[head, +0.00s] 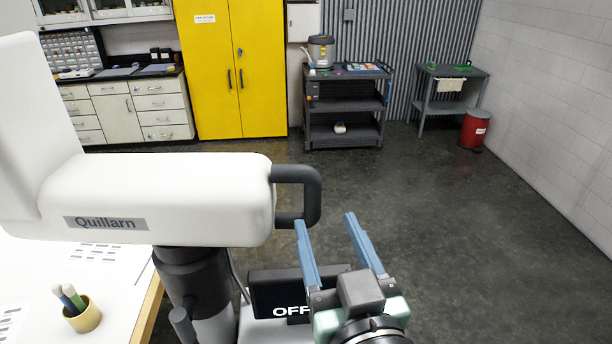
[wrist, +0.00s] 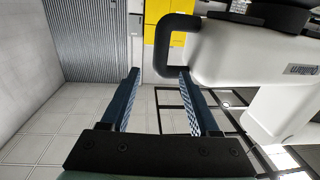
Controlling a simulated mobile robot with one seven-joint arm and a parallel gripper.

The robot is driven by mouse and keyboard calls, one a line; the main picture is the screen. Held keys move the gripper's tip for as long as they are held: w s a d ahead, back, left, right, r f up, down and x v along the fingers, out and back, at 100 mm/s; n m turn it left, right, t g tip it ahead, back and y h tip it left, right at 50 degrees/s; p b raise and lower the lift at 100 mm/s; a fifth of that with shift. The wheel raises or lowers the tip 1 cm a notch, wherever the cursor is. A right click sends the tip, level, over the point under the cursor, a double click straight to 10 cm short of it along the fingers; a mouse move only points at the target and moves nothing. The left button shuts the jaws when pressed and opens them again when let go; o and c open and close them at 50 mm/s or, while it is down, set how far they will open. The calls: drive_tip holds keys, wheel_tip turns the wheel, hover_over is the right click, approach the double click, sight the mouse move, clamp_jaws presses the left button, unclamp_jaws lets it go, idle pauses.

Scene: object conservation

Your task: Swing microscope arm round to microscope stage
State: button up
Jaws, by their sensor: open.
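The microscope arm (head: 160,200) is a thick white beam labelled "Quillarn", reaching from the left in the head view. A black loop handle (head: 312,196) sticks out from its right end. The arm (wrist: 245,75) and handle (wrist: 168,47) also show in the wrist view. My gripper (head: 325,221) is open and empty, its two blue fingers pointing up just below and right of the handle. In the wrist view the fingertips (wrist: 159,75) are near the handle, with one tip close under it; I cannot tell if they touch. I cannot make out the microscope stage.
A dark screen reading "OFF" (head: 275,294) sits below the arm, close to my gripper. A white table (head: 115,285) at lower left holds papers and a yellow pen cup (head: 84,318). A yellow cabinet (head: 260,95) and a dark cart (head: 343,107) stand behind. The floor right is clear.

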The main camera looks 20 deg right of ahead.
sight(314, 193)
drive_tip(key=w, duration=0.3)
drive_tip(key=w+d+p, duration=0.1)
drive_tip(key=w, duration=0.6)
drive_tip(key=shift+w+d+r+p, duration=0.1)
drive_tip(key=shift+d+r+p, duration=0.05)
drive_tip(key=shift+d+p, duration=0.25)
drive_tip(key=shift+w+d, duration=0.15)
drive_tip(key=shift+w, duration=0.7)
clamp_jaws()
